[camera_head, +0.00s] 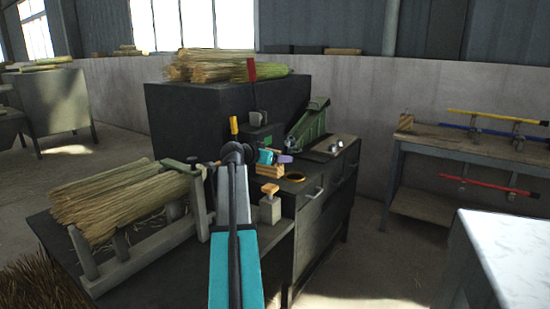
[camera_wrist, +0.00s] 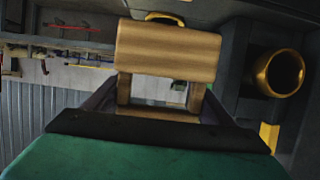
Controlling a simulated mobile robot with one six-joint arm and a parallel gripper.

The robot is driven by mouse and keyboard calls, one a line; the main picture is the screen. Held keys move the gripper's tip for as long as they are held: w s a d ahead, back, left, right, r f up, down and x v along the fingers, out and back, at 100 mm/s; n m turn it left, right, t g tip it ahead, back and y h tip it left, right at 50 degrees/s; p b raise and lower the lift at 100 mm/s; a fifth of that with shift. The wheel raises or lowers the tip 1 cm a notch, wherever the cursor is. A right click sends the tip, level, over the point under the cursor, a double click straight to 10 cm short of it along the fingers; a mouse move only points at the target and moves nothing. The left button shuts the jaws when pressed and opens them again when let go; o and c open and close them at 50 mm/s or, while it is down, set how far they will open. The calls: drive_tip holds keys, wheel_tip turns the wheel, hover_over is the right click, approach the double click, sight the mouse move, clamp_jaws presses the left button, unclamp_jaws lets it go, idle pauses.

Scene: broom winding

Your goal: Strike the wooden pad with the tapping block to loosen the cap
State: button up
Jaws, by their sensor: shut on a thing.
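My gripper (camera_head: 266,160) is over the dark bench beside the green machine. In the wrist view my gripper (camera_wrist: 160,105) has its dark fingers either side of a light wooden block (camera_wrist: 168,50) with two short legs, and is shut on it. I take this to be the tapping block; a wooden piece shows under the gripper in the head view (camera_head: 270,173). A grey block with a wooden top (camera_head: 269,190) stands nearer on the bench, apart from the gripper; I cannot tell if that top is the pad. The cap cannot be made out with certainty.
A brass ring (camera_head: 295,176) lies right of the gripper. The green machine (camera_head: 308,125) stands behind it. A rack of broom straw (camera_head: 125,205) fills the left of the bench. A side table (camera_head: 470,145) with coloured rods is at right. A round brass opening (camera_wrist: 278,73) shows in the wrist view.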

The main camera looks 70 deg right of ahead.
drive_tip(key=shift+f, duration=0.1)
wheel_tip(320, 180, down, 8)
drive_tip(key=b, duration=0.5)
drive_tip(key=shift+b, duration=0.35)
drive_tip(key=shift+r+p, duration=1.1)
drive_tip(key=shift+r, duration=1.45)
wheel_tip(320, 180, up, 4)
drive_tip(key=shift+r+p, duration=0.1)
drive_tip(key=shift+p, duration=0.7)
drive_tip(key=shift+s, duration=0.1)
